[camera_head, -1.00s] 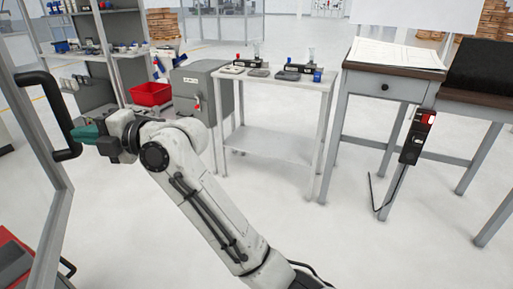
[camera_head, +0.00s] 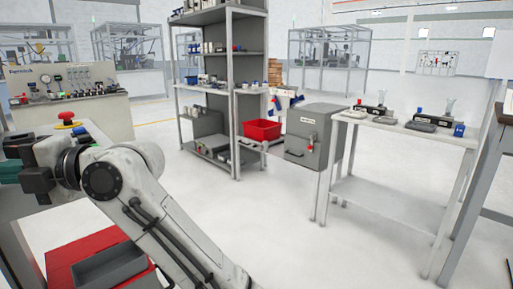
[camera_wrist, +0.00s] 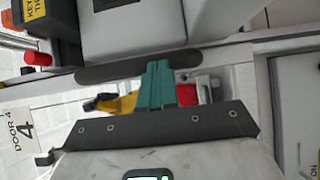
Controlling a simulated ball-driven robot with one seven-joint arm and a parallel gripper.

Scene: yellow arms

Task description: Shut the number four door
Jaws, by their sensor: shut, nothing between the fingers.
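The number four door shows in the wrist view by its white label reading DOOR 4 (camera_wrist: 22,135) at the left. A dark bar handle (camera_wrist: 100,73) lies across the upper middle. My gripper (camera_wrist: 160,70) has its teal fingers shut together, with their tips at the handle in the picture; I cannot tell whether they touch it. In the head view my gripper (camera_head: 8,172) is at the left edge, partly cut off. The door's handle is not visible there.
A red unit with a grey tray (camera_head: 108,264) lies low beside my arm. A bench with gauges (camera_head: 70,95) stands behind at left. A shelf rack (camera_head: 235,75), grey box (camera_head: 308,138) and white table (camera_head: 385,195) stand to the right. The floor between is clear.

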